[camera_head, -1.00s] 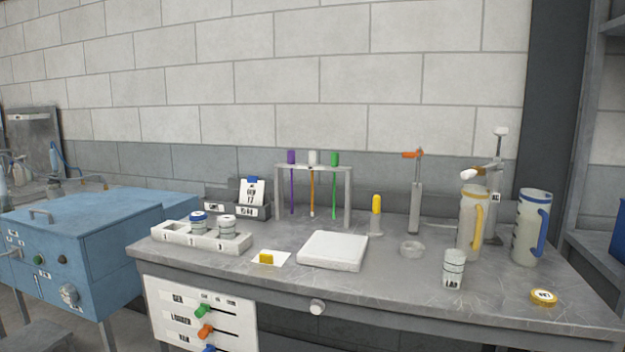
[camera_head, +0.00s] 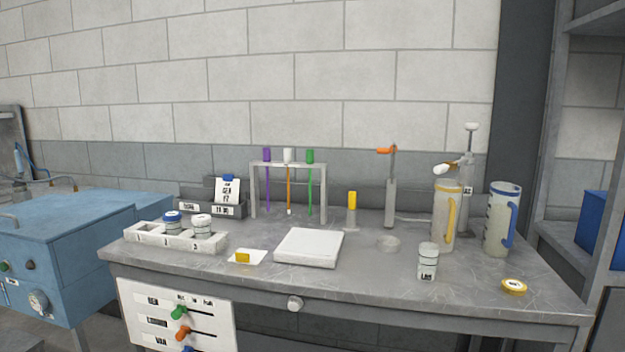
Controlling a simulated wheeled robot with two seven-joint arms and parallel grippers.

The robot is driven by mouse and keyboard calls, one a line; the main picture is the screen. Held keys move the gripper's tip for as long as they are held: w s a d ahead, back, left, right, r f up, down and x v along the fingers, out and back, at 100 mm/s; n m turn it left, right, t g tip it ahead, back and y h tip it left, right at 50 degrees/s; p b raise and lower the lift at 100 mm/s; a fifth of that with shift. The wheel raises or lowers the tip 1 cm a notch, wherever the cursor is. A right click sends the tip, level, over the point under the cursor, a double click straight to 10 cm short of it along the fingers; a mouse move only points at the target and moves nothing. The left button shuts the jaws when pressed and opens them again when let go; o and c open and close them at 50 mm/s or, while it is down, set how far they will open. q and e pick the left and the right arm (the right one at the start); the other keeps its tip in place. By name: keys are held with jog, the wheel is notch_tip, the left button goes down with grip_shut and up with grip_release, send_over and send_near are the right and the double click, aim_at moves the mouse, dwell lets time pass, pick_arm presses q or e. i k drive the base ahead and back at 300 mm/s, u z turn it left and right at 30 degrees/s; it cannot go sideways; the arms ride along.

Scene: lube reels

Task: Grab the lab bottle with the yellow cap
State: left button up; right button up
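A small white jar with a dark label reading "LAB" (camera_head: 428,263) stands upright near the right front of the grey bench. No yellow cap shows on it. A flat round yellow cap (camera_head: 514,286) with a pale top lies on the bench to its right, apart from it. Two similar small jars, one with a blue top (camera_head: 173,223) and one with a whitish top (camera_head: 202,227), sit in a white numbered holder (camera_head: 150,236) at the left. Neither of my grippers is in view.
Yellow-handled (camera_head: 441,220) and blue-handled (camera_head: 497,225) jugs stand behind the jar. A blue cabinet (camera_head: 85,240) is left.

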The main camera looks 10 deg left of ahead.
aim_at(428, 257)
jog(key=z, duration=1.75)
jog(key=i, duration=1.55)
jog(key=u, duration=1.45)
